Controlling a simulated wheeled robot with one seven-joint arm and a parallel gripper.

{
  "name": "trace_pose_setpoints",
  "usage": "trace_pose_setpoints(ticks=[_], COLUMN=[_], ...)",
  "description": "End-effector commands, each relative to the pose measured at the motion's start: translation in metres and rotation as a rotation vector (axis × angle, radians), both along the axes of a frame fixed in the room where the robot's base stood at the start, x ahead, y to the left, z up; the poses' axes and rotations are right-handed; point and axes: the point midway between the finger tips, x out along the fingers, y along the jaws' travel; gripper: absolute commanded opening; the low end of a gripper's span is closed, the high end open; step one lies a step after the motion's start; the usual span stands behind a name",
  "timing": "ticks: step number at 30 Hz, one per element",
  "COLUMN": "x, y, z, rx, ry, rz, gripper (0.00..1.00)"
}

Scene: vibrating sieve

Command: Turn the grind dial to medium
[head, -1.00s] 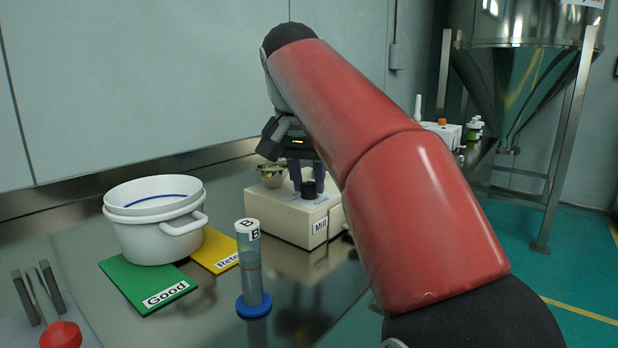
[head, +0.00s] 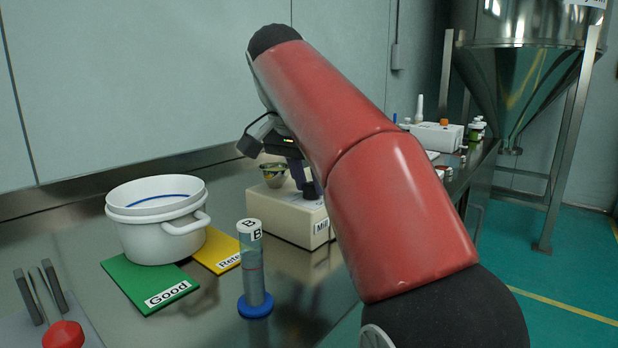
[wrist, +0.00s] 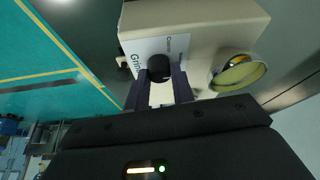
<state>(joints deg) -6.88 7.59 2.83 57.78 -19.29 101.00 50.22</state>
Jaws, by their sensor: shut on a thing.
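The cream mill (head: 283,217) with a "Mill" label stands on the steel bench, partly behind my arm. Its black round grind dial (wrist: 159,67) sits on a white printed label; the dial also shows in the head view (head: 311,190). "Grin" and what looks like "Coarse" can be partly read, but the dial's pointer setting cannot be made out. My gripper (wrist: 160,82) is shut on the dial, one dark finger at each side. In the head view the gripper is tilted, and my red arm covers part of it.
A capped cylinder (head: 252,270) marked B stands in front. A white pot (head: 150,235) stands on the left near green (head: 140,282) and yellow mats (head: 218,252). A silo (head: 525,60) stands at the right.

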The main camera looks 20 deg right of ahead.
Motion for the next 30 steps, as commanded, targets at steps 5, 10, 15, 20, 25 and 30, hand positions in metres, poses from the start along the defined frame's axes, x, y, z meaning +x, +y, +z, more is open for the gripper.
trace_pose_setpoints(ticks=[5,10,15,20,25,30], x=[0.0,0.0,0.0,-0.002,-0.007,-0.012], y=[0.0,0.0,0.0,0.003,0.01,0.015], z=[0.0,0.0,0.0,0.009,0.029,0.046], rx=[0.0,0.0,0.0,-0.001,0.001,0.0], ry=[0.001,0.0,0.0,-0.002,-0.002,-0.001], rz=[0.001,0.001,0.001,0.003,0.003,0.003], gripper=[0.37,0.46,0.46,0.46,0.46,0.46])
